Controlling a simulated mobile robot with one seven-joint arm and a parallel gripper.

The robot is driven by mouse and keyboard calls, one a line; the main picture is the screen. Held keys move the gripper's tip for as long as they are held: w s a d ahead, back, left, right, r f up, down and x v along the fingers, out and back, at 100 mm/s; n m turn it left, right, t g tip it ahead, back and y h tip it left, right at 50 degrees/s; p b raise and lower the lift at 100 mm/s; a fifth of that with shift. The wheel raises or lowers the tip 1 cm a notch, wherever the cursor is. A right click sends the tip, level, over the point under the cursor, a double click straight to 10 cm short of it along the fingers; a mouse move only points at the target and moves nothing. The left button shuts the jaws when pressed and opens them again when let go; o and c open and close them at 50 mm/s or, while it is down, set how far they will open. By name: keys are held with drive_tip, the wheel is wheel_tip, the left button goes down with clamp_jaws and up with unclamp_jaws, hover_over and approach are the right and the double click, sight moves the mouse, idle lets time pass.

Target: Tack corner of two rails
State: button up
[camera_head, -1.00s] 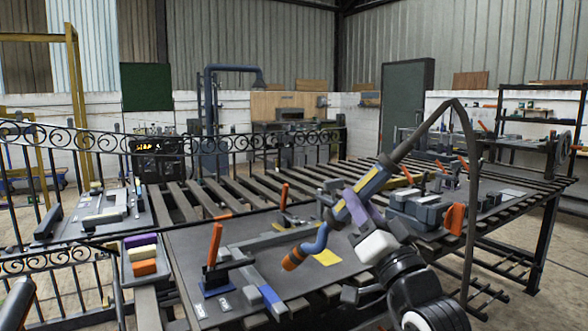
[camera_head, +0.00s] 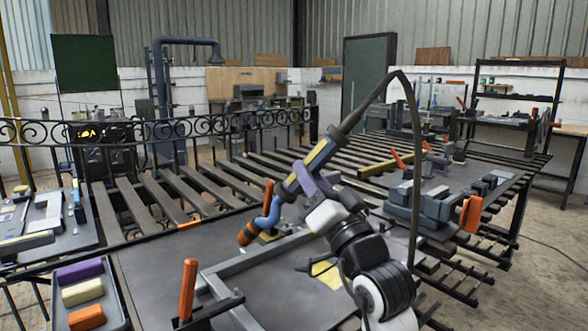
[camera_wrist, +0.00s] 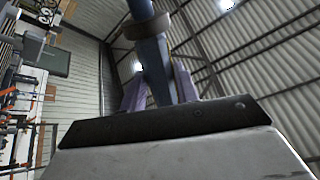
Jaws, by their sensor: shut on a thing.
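My gripper (camera_head: 305,182) has purple fingers and is shut on the welding torch (camera_head: 320,155), which has a blue and yellow body, a bent blue neck and an orange nozzle (camera_head: 246,236). The torch is held tilted above the table, nozzle down and to the left, with its cable arching up behind. The wrist view shows the purple fingers on either side of the blue torch body (camera_wrist: 155,65). Grey rails (camera_head: 215,281) lie on the dark table top (camera_head: 150,265) and meet at a corner, near an orange-handled clamp (camera_head: 188,288). The nozzle appears clear of the rails; its exact height cannot be told.
A tray (camera_head: 115,318) at the lower left holds purple, cream and orange blocks. Grey fixtures (camera_head: 425,205) with an orange part stand on the right of the slatted table. A scrolled iron railing (camera_head: 200,127) runs behind. A yellow sheet (camera_head: 328,274) lies beneath my arm.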

sight(279, 214)
drive_tip(key=shift+w+a, duration=0.25)
drive_tip(key=shift+w, duration=0.1)
drive_tip(key=shift+w+a+f+b, duration=0.15)
drive_tip(key=shift+a+f, duration=0.95)
drive_tip(key=shift+f, duration=0.2)
drive_tip(key=shift+w+a+f+b, duration=0.15)
drive_tip(key=shift+a+f, duration=0.9)
drive_tip(key=shift+f, duration=0.25)
drive_tip(key=o, duration=0.4)
clamp_jaws()
drive_tip(key=shift+a+f+b, duration=0.3)
drive_tip(key=shift+f+b, duration=0.1)
drive_tip(key=shift+b, duration=0.45)
drive_tip(key=shift+a+f+b, duration=0.3)
drive_tip(key=shift+f+b, duration=0.2)
drive_tip(key=shift+b, duration=0.2)
